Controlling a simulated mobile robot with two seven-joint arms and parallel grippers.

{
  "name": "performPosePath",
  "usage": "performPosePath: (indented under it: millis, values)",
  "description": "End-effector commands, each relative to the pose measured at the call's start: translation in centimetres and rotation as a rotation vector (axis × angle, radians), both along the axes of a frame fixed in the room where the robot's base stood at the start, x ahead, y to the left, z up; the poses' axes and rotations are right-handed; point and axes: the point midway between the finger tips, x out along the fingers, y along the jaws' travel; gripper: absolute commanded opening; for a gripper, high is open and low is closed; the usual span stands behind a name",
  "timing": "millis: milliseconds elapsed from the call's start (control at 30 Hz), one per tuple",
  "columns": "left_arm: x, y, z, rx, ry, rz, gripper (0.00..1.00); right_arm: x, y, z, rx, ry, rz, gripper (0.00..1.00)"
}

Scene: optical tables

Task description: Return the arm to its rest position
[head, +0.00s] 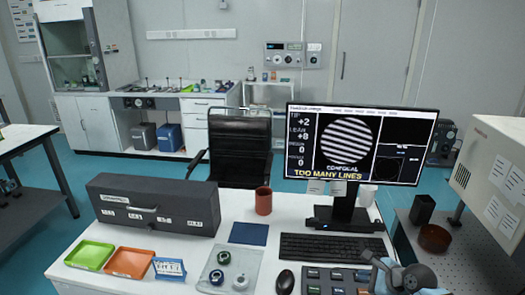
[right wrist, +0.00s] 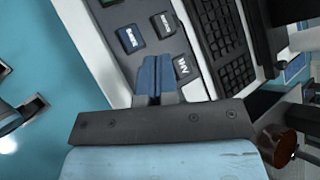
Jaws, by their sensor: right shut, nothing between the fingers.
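My right gripper (head: 374,262) shows at the bottom right of the head view, over the right end of the button panel (head: 335,282). In the right wrist view the gripper (right wrist: 154,62) has its two blue fingers pressed together with nothing between them. The fingertips appear above the panel's labelled keys (right wrist: 131,40); whether they touch one cannot be told. Part of the panel is hidden behind my right arm. My left gripper is not in view.
The white desk (head: 232,203) holds a keyboard (head: 330,247), a mouse (head: 285,281), a monitor (head: 358,143), a brown mug (head: 263,201), a dark case (head: 152,205), a green tray (head: 89,256) and an orange tray (head: 130,263). A grey perforated table (head: 455,265) with a large beige box stands at right.

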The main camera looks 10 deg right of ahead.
Motion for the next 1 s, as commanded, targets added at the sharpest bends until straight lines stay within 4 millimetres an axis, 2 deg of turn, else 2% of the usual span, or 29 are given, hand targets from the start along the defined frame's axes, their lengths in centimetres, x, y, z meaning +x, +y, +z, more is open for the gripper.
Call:
performPosePath:
  millis: [67, 200, 300, 433, 533, 700, 767, 800, 900, 1000]
  values:
    - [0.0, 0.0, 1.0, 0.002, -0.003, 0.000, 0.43, -1.4, 2.7, 0.5, 0.177, 0.017, -0.031, 0.00]
    - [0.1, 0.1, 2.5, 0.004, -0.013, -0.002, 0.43, -4.5, 7.8, 2.8, 0.675, 0.094, -0.168, 0.00]
    - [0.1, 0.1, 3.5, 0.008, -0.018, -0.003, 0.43, -6.7, 10.1, 4.6, 1.061, 0.197, -0.315, 0.00]
    - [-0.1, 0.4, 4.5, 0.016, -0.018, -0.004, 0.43, -9.3, 11.2, 6.3, 1.543, 0.372, -0.553, 0.00]
    - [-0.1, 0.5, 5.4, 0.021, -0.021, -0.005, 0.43, -11.3, 11.2, 6.5, 1.896, 0.535, -0.776, 0.00]
    - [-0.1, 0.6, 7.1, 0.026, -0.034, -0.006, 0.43, -15.8, 11.0, 4.6, 2.430, 0.857, -1.243, 0.00]
    - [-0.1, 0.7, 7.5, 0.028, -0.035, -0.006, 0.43, -17.6, 11.3, 3.6, 2.584, 0.973, -1.430, 0.00]
    - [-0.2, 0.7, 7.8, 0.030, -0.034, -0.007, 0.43, -19.0, 11.7, 2.9, -2.472, -0.971, 1.439, 0.00]
    - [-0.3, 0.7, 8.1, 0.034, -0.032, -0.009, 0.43, -22.0, 12.8, 1.3, -2.122, -0.913, 1.388, 0.00]
    - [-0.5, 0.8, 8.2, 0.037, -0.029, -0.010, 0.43, -24.3, 13.9, 0.3, -1.884, -0.866, 1.345, 0.00]
